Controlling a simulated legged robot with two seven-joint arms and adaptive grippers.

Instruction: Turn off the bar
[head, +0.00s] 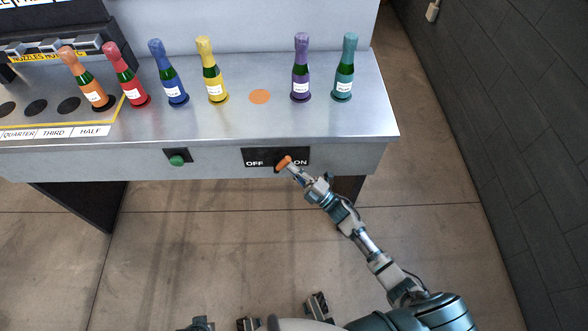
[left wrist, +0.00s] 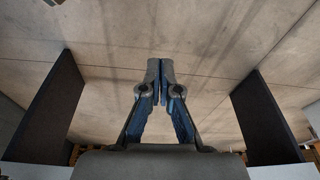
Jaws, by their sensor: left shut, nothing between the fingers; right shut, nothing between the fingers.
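The bar's switch is an orange handle (head: 283,163) on a black plate (head: 262,157) on the bench's front face. The plate reads OFF at left and ON at right. The handle sits between the two words, slanted; its exact setting is hard to tell. My right gripper (head: 296,171) is shut and empty, with its tips at the right side of the handle, close to or touching it. It covers part of the plate below ON. My left gripper (left wrist: 160,70) shows in the left wrist view, shut and empty above the floor.
A green button (head: 177,160) is left of the switch. On the metal bench (head: 270,122) stand several foil-topped bottles, including a yellow one (head: 214,82) and a purple one (head: 300,78). An orange disc (head: 259,96) lies bare between them. A dark wall (head: 500,110) is at right.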

